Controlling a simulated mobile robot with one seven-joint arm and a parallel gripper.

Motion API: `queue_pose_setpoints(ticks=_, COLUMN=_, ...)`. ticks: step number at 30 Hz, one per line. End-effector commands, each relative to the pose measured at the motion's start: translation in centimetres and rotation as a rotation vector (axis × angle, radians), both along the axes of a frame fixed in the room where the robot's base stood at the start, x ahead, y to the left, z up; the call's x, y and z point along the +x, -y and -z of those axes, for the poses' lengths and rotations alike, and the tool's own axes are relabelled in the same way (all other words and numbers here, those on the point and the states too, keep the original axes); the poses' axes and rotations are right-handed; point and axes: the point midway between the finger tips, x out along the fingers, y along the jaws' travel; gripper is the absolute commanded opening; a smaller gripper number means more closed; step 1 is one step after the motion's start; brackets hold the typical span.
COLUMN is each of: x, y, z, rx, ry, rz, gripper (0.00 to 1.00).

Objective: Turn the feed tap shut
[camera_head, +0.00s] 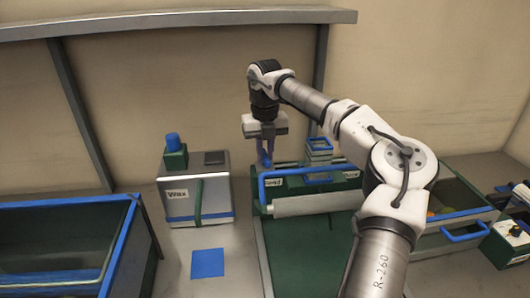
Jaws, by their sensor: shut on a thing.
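My gripper (265,154) points down at the left rear corner of the green sorting machine (300,245). Its fingers are shut on the small blue handle of the feed tap (264,163). The fingers hide most of the handle, so I cannot tell how far it is turned. A small white label (273,183), too small to read surely, sits just below it on the machine.
A blue-rimmed bin (117,243) is at far left. A blue rail (320,171) and pale roller (315,204) lie close right. A drawer with oranges (455,217) is at right.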

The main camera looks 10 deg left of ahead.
Motion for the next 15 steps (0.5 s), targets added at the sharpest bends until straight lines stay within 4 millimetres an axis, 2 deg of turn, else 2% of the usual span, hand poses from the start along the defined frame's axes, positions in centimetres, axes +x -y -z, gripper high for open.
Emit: queue_pose_setpoints(ticks=15, x=0.04, y=0.0, z=-0.17, rx=0.001, ry=0.003, rz=0.103, gripper=0.0)
